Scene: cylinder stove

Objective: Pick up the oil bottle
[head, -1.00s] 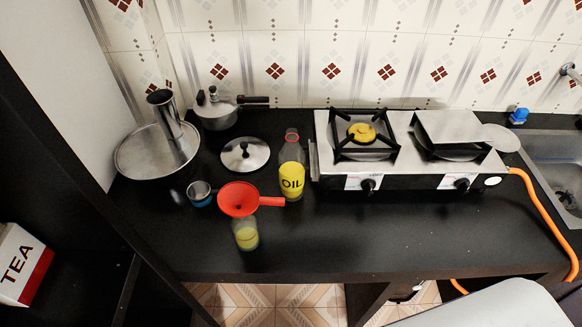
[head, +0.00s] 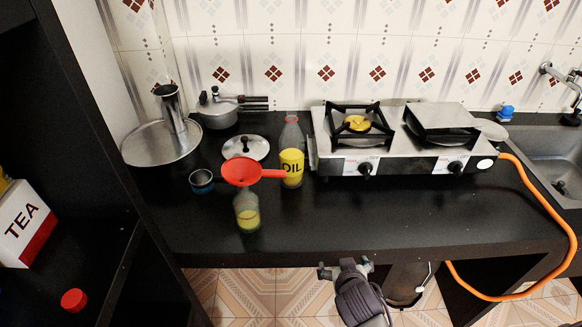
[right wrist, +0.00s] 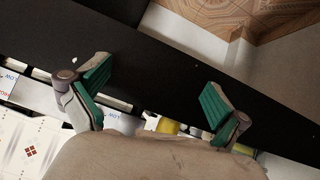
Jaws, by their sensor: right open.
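The oil bottle (head: 291,163) stands upright on the black counter. It is clear, with a yellow label reading OIL and a red cap, just left of the stove. My left gripper is in neither view.
A small cup (head: 201,181), a lid (head: 245,147) and a pot (head: 217,110) stand nearby. The stove (head: 404,140) bounds the right. The counter's front strip (head: 350,225) is clear.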

